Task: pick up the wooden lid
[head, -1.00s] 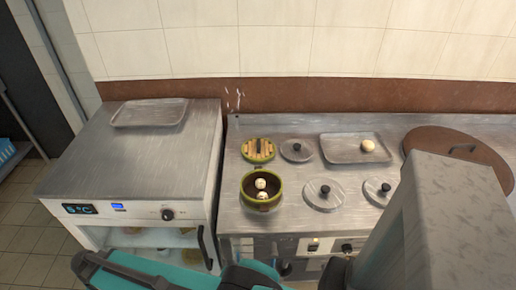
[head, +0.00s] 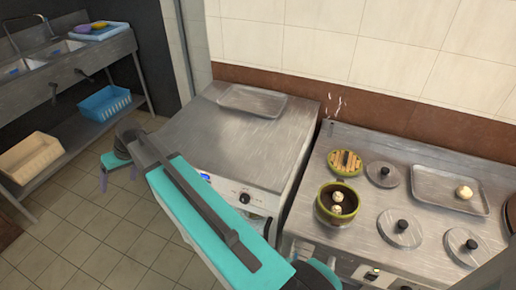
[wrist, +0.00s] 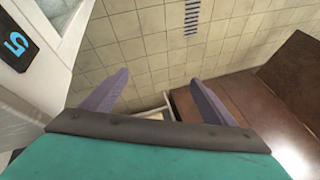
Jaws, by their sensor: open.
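The large round brown lid that looks like wood (head: 511,212) is cut off by the right edge of the head view; only a sliver of its left rim shows and its handle is out of frame. My gripper (head: 118,176) is on the left side of the head view, over the floor and far from the lid. In the wrist view my gripper (wrist: 158,95) has its two purple-grey fingers spread with nothing between them. The wrist view does not show the lid.
A sink shelf (head: 80,125) is far left. Tiled floor (head: 95,225) is open.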

